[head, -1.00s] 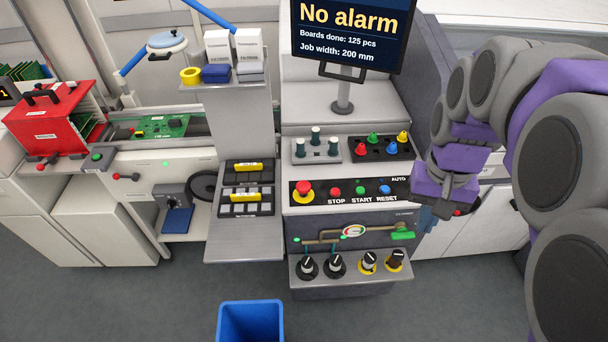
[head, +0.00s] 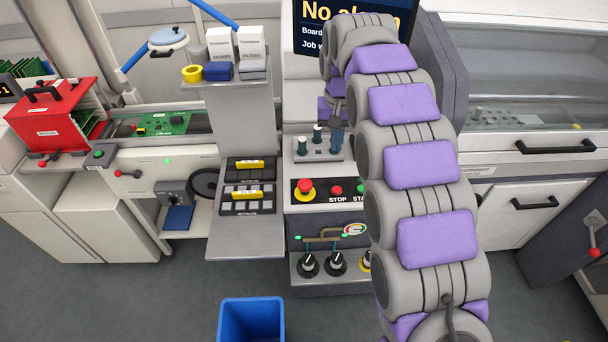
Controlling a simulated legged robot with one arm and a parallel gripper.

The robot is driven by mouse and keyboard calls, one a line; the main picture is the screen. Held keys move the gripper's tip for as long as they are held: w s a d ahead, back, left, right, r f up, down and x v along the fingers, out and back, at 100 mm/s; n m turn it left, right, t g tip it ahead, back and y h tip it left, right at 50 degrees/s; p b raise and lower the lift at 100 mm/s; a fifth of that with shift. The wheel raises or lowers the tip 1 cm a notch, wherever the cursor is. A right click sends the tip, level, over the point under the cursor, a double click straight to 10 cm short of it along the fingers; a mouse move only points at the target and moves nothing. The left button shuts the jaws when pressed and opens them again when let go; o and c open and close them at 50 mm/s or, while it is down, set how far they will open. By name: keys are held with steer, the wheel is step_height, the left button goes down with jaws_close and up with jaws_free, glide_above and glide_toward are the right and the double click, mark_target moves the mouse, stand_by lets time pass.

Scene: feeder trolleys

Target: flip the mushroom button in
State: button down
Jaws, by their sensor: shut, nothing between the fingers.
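The red mushroom button (head: 305,187) on its yellow ring sits at the left end of the black button strip on the machine front, in plain sight. How far in or out it stands I cannot tell. My gripper (head: 338,138) is above and to the right of it, pointing down near the grey block of dark-capped pegs (head: 317,150). It appears small and partly hidden by my arm. Its fingers are shut and empty, and it is apart from the button.
The red stop button (head: 336,190) is right of the mushroom button; my arm hides the strip's right part. Below are a pipe with a gauge (head: 354,229) and black knobs (head: 308,264). A sloping feeder panel (head: 235,230) stands left, a blue bin (head: 251,318) on the floor.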

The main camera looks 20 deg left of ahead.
steer(key=n, duration=0.1)
glide_above(304, 182)
step_height(304, 182, down, 4)
step_height(304, 182, down, 14)
steer(key=b, duration=0.3)
steer(key=shift+b, duration=0.3)
stand_by(0.4)
